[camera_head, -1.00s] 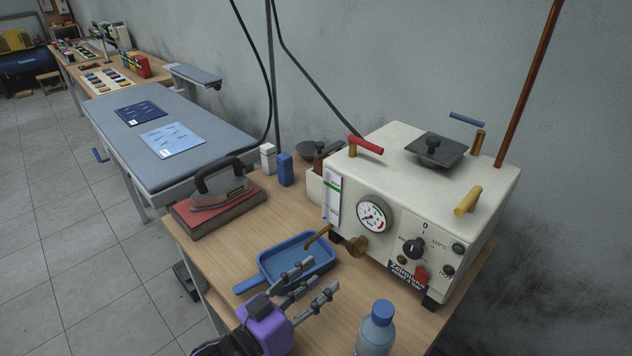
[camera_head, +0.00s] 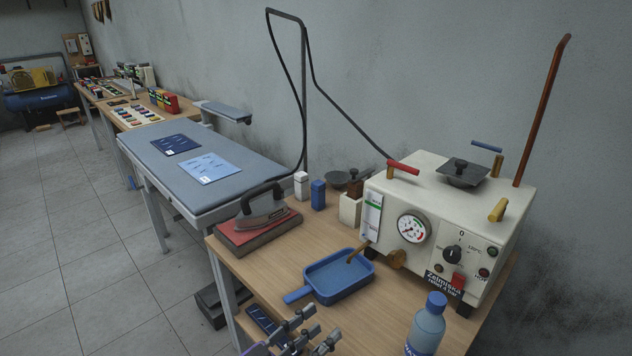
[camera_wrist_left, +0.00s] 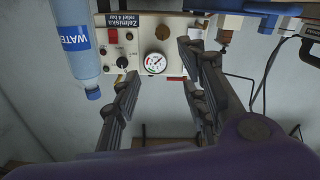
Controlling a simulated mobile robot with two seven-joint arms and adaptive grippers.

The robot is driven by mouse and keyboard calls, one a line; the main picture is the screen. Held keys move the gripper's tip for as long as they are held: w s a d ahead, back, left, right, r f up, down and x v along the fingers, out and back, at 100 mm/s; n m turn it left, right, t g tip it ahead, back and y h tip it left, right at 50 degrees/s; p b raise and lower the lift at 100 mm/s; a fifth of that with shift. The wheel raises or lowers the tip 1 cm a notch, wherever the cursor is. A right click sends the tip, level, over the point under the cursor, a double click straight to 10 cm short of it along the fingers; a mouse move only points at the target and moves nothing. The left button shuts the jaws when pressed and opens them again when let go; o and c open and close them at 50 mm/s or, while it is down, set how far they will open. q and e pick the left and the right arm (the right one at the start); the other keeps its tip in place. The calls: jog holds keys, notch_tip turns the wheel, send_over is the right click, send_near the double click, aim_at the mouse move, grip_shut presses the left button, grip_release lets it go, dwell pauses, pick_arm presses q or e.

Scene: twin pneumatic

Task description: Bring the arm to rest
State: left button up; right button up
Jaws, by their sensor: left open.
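My left gripper (camera_head: 304,332) is at the bottom edge of the head view, in front of the blue tray and left of the water bottle. Its grey fingers are apart with nothing between them, and most of its purple body is cut off. In the left wrist view the open fingers (camera_wrist_left: 160,72) show with a gap between them, and the cream boiler (camera_wrist_left: 150,35) lies beyond, upside down. My right gripper is in neither view.
A blue tray (camera_head: 341,280), a blue-capped water bottle (camera_head: 427,326) and the boiler (camera_head: 440,215) stand on the wooden table (camera_head: 275,270). An iron (camera_head: 264,207) rests on a red pad at the left. Free floor (camera_head: 95,260) lies left of the table.

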pick_arm(q)
jog(key=s+a+f+n+y+p, duration=0.1)
jog(key=s+a+f+y, duration=0.25)
jog(key=a+f, duration=0.2)
jog(key=s+a+f+y+p, duration=0.2)
jog(key=s+a+f+y, duration=0.15)
jog(key=a+f, duration=0.2)
jog(key=s+a+f+n+g+y+p, duration=0.1)
jog(key=s+a+f, duration=0.3)
jog(key=s, duration=0.7)
jog(key=s+a+f+n+g+y+p, duration=0.1)
jog(key=s+a+f+n+g+y, duration=0.2)
jog(key=s, duration=0.7)
notch_tip(320, 180, down, 2)
jog(key=shift+s+a+f+n+y, duration=0.2)
jog(key=shift+s+a+n+y, duration=0.2)
jog(key=shift+a+y, duration=0.5)
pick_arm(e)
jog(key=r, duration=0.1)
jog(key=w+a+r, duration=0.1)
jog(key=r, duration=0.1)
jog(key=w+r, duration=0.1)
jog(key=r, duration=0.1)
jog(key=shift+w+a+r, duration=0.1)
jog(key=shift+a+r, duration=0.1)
